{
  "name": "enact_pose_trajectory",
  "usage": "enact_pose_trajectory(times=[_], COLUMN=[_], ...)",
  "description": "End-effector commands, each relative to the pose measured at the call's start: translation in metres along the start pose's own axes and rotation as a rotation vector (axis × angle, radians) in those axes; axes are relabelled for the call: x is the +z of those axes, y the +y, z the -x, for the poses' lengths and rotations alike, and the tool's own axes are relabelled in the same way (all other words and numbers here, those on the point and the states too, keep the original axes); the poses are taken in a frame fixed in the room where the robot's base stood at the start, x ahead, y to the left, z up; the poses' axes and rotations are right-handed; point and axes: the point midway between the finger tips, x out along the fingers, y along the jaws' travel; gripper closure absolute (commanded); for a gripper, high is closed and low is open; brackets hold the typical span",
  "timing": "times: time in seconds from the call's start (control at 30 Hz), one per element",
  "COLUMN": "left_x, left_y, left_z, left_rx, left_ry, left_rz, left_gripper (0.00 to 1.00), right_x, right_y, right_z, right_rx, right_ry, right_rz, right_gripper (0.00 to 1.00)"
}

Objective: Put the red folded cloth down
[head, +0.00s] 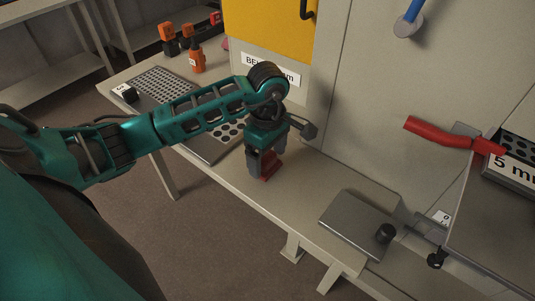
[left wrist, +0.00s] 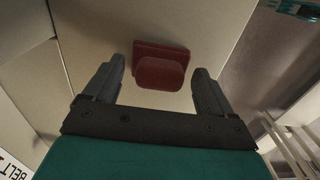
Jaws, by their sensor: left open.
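The red folded cloth (left wrist: 160,66) lies on the bench top (head: 302,191) in the left wrist view, just beyond and between my open fingers. In the head view it shows as a small red patch (head: 269,167) at the fingertips, partly hidden by the gripper. My left gripper (head: 262,176) points down over the bench. The left wrist view shows its two fingers (left wrist: 155,88) spread wide apart, with a gap on both sides of the cloth. My right gripper is not in view.
Orange tools (head: 196,61) and a perforated plate (head: 165,88) are at the bench's far left. A grey metal plate with a black knob (head: 385,233) lies to the right. A red handle (head: 437,131) juts out at right. Bare bench lies between my gripper and the metal plate.

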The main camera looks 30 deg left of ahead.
Motion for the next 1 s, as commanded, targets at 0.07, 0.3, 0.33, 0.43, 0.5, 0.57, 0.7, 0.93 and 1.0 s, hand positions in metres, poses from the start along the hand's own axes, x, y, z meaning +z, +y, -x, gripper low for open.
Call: enact_pose_trajectory(times=[0.07,0.3,0.33,0.43,0.5,0.57,0.7,0.93,1.0], left_x=[0.000,-0.001,-0.001,-0.001,-0.001,-0.001,-0.001,0.000,0.000], left_y=[0.000,0.001,0.001,0.002,0.001,0.001,0.001,0.000,0.000], left_z=[0.000,0.020,0.025,0.047,0.063,0.076,0.101,0.120,0.122], left_rx=[0.000,0.005,0.005,0.007,0.006,0.006,0.004,0.001,0.000], left_ry=[0.000,0.001,0.002,0.002,0.002,0.002,0.002,0.000,0.000], left_rz=[0.000,0.000,0.000,0.000,0.000,-0.001,0.000,0.001,0.001], left_gripper=[0.15,0.15,0.15,0.15,0.15,0.15,0.15,0.15,0.15], right_x=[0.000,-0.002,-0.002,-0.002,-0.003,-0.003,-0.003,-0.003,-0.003], right_y=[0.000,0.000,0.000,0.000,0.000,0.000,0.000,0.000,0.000], right_z=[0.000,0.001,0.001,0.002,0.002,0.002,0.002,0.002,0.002], right_rx=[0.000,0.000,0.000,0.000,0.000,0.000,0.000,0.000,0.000], right_ry=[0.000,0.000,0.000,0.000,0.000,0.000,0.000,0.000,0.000], right_rz=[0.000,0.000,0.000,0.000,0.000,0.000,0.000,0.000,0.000], right_gripper=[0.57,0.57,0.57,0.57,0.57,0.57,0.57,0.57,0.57])
